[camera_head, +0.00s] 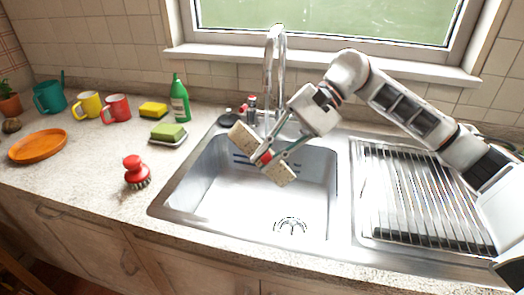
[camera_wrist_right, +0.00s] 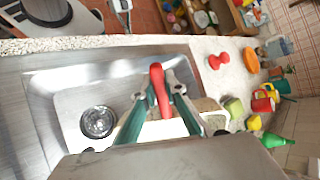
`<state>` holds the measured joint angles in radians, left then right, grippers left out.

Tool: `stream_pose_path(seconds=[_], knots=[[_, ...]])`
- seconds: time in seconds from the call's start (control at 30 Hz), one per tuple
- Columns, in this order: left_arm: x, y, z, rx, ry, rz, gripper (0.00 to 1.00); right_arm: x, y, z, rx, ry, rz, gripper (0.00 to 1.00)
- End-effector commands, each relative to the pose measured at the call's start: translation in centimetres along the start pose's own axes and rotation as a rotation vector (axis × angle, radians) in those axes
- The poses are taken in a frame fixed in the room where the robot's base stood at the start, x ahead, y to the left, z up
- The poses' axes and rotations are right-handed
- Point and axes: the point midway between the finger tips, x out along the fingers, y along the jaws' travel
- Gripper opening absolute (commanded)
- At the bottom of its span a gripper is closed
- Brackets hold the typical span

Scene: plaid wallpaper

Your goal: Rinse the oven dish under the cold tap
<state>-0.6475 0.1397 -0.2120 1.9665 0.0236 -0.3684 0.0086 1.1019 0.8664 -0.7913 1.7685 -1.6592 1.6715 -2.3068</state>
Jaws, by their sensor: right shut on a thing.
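My right gripper (camera_head: 266,150) is over the left basin of the steel sink (camera_head: 215,190). It is shut on the red middle part of a beige, speckled piece (camera_head: 281,173), which I take for the oven dish. The piece is tilted and its full shape is hard to tell. In the right wrist view the red part (camera_wrist_right: 158,85) stands between the two fingers. The chrome spout (camera_head: 270,70) rises behind the gripper. Small red-topped tap fittings (camera_head: 251,101) are at its left. No water shows. My left gripper is not in view.
The ribbed draining board (camera_head: 410,190) at right is empty. On the left counter are a red brush (camera_head: 135,170), sponges (camera_head: 168,132), a green bottle (camera_head: 179,100), mugs (camera_head: 88,105) and an orange plate (camera_head: 38,146). The basin floor around the drain (camera_head: 291,226) is clear.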

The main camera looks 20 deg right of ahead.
Motion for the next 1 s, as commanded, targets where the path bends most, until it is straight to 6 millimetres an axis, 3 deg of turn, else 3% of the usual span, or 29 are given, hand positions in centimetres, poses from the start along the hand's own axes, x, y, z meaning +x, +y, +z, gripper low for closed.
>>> stream_pose_path(seconds=[1.0], knots=[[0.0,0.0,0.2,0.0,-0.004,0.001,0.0,3.8,0.2,5.6,-0.004,0.001,-0.002,0.0]])
